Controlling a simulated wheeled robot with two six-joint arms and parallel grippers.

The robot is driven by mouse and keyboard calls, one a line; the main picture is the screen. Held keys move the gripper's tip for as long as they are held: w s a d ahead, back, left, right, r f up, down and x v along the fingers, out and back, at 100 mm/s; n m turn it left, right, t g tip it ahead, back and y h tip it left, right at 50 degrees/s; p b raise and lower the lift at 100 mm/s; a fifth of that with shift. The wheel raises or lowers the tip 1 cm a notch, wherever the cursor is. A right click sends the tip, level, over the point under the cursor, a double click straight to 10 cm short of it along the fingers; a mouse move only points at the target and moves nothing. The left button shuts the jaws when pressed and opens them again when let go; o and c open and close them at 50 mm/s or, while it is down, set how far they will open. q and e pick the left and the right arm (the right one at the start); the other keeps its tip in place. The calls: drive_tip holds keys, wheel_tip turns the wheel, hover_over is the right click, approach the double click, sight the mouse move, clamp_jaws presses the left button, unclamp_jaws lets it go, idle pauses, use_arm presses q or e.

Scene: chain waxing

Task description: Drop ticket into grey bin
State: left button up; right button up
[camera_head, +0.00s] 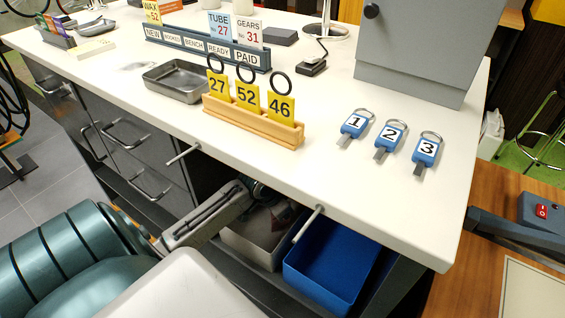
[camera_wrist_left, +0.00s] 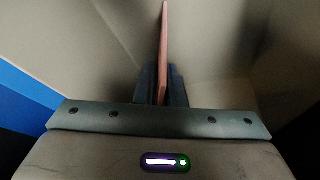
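My left gripper (camera_wrist_left: 161,86) is shut on a thin reddish-pink ticket (camera_wrist_left: 164,45), seen edge-on between the fingers in the left wrist view. Pale grey walls of the grey bin (camera_wrist_left: 95,50) surround the ticket in that view. In the head view the grey bin (camera_head: 248,249) sits under the counter, beside the blue bin. My left arm reaches in over it from the left, and the counter edge partly hides the gripper end. My right gripper is not in view.
The blue bin (camera_head: 318,287) stands right of the grey bin and also shows in the left wrist view (camera_wrist_left: 25,90). Two pegs (camera_head: 308,224) stick out from the counter's front.

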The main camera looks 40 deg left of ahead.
use_arm(q)
drive_tip(key=shift+o, duration=1.1)
